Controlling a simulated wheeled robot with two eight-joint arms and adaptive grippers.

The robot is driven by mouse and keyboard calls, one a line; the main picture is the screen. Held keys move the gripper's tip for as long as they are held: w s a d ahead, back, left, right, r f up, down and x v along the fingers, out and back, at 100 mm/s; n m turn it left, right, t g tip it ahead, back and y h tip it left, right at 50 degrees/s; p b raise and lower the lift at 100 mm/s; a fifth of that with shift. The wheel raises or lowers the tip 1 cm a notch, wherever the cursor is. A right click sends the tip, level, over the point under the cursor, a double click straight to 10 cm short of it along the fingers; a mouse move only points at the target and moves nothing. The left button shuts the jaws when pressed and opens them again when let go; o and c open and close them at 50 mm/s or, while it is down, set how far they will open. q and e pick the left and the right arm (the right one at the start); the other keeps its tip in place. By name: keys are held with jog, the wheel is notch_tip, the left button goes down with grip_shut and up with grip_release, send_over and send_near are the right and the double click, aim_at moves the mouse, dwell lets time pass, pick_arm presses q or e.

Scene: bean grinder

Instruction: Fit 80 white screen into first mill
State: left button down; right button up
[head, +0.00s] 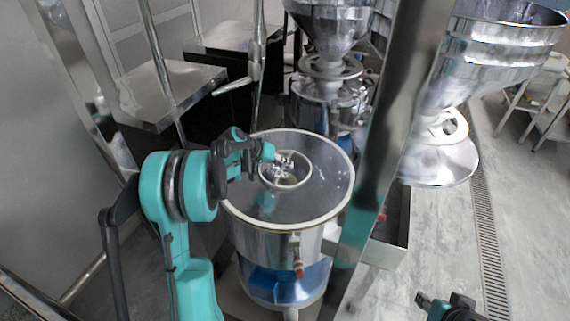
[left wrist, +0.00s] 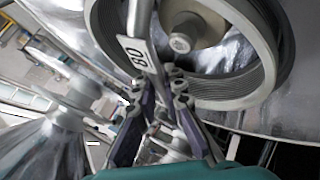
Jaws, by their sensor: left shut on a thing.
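The first mill (head: 330,205) is a round steel drum with a ringed opening in its flat top. My left gripper (head: 270,153) reaches over the top from the left, with its fingertips at the opening. In the left wrist view, a white tag marked 80 (left wrist: 137,52) sits on a steel bar of the white 80 screen, between the fingers and a ribbed grey ring (left wrist: 105,30). The left gripper (left wrist: 160,95) is shut on the screen's metal part. How deep the screen sits is hidden. My right gripper (head: 445,303) is at the lower right, away from the mill, its jaws unclear.
A second mill with a steel hopper (head: 328,22) stands behind. Another large hopper (head: 500,45) is at the right. A steel post (head: 385,140) rises close to the first mill's right side. A steel-topped table (head: 170,92) is at the back left. Floor at the right is open.

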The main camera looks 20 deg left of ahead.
pick_arm(q)
jog(key=shift+f+b, duration=0.8)
jog(key=shift+f, duration=0.3)
jog(key=c, duration=1.5)
grip_release()
jog(key=shift+c, duration=0.2)
jog(key=v, duration=1.2)
jog(key=shift+f, duration=0.1)
